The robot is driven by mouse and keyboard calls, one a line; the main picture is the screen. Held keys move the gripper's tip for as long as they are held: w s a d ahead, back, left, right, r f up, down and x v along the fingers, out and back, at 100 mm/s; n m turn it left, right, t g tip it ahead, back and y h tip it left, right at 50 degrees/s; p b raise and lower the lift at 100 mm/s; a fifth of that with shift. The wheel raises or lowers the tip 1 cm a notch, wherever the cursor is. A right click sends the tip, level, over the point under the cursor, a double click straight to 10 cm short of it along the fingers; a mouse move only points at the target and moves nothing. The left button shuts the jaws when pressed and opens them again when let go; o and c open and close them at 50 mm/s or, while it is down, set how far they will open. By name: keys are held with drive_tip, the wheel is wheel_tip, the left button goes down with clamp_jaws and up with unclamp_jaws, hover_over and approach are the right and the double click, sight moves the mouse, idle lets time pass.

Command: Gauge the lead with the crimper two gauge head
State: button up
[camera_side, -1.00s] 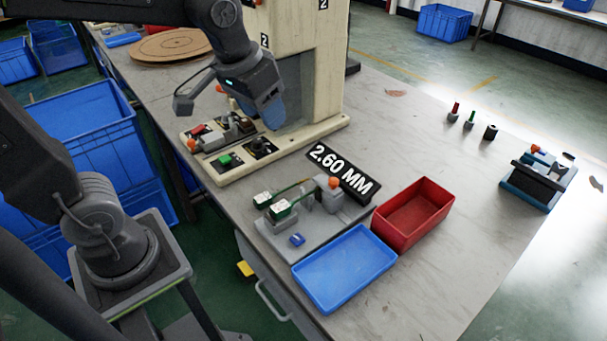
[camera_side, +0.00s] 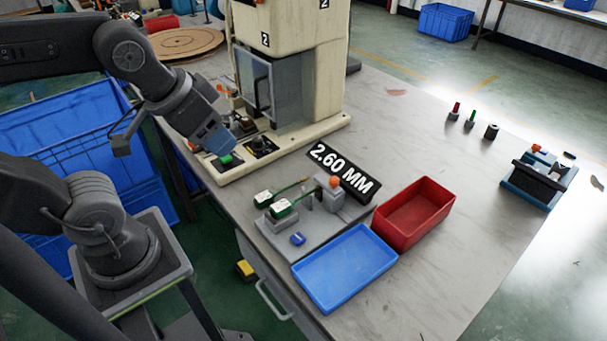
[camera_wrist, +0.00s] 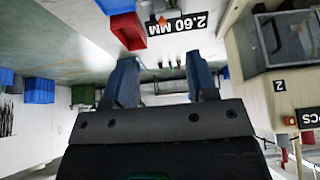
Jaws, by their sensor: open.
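Crimper two (camera_side: 290,25), a cream press marked 2, stands at the table's back left. Its grey-framed guard (camera_side: 268,88) covers the work space. A gauge stand (camera_side: 275,238) sits in front of it with the black 2.60 MM display (camera_side: 342,171). Two green-and-white connector pieces with thin green leads, a rear one (camera_side: 265,197) and a front one (camera_side: 282,210), lie on the stand; which gauge head they touch is too small to tell. My gripper (camera_side: 218,142) is open and empty above the crimper's front base, near a green button (camera_side: 226,159). Its blue fingers also show in the wrist view (camera_wrist: 162,85).
A blue tray (camera_side: 345,268) and a red bin (camera_side: 413,213) stand right of the gauge stand. Small coloured pieces (camera_side: 470,119) and a blue-black fixture (camera_side: 538,182) sit farther right. The table between is clear.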

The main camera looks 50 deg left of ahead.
drive_tip(key=shift+w, duration=0.1)
drive_tip(key=n+g, duration=0.3)
drive_tip(key=g, duration=0.3)
hover_over(335, 178)
wheel_tip(335, 178, down, 11)
wheel_tip(335, 178, down, 14)
drive_tip(key=shift+r, duration=0.25)
clamp_jaws()
